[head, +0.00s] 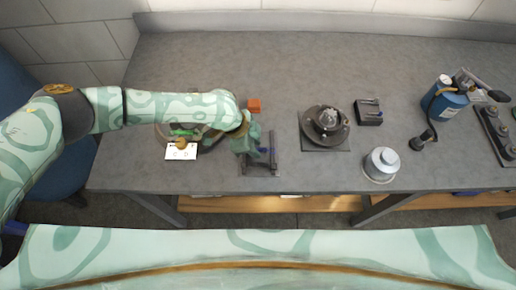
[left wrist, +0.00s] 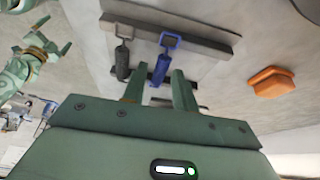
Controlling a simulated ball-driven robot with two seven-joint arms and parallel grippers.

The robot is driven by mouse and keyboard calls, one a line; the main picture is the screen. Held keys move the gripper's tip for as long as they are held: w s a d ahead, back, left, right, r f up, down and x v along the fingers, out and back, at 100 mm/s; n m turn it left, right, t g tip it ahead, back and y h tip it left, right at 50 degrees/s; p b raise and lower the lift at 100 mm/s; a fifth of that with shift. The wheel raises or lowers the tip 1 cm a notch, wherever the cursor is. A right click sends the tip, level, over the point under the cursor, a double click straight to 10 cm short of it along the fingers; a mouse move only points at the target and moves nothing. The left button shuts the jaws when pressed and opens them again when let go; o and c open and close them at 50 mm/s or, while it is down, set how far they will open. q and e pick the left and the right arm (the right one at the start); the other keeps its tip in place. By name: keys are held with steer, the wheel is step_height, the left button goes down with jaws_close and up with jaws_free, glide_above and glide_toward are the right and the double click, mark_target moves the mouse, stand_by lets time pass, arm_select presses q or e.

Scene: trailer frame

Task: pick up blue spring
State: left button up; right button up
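A blue spring (left wrist: 163,59) with a loop at its top hangs on a grey rack in the left wrist view; it shows as a small blue spot in the head view (head: 264,150). A dark grey spring (left wrist: 123,60) is beside it on the same rack (left wrist: 200,38). My left gripper (left wrist: 158,88) is open, its two fingers apart near the blue spring's lower end. I cannot tell whether they touch it. In the head view the left gripper (head: 257,150) is at the rack and partly hides it. My right gripper (left wrist: 54,38) appears in the left wrist view, fingers apart.
An orange block (head: 253,105) lies behind the left gripper. A white card (head: 181,152) and other items lie under my left arm. A dark round hub (head: 326,123), a black block (head: 368,112), a silver canister (head: 381,163) and a blue torch bottle (head: 445,100) stand to the right.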

arm_select(q)
jaws_close()
steer(key=shift+r, duration=0.65)
steer(key=s+d+r+p, duration=0.3)
steer(key=s+r+p, duration=0.2)
steer(key=s+r, duration=0.1)
steer(key=s+d+r+p, duration=0.3)
steer(key=s+r, duration=0.3)
steer(key=r, duration=0.3)
steer(key=shift+s+p, duration=0.35)
steer(key=shift+p, duration=0.55)
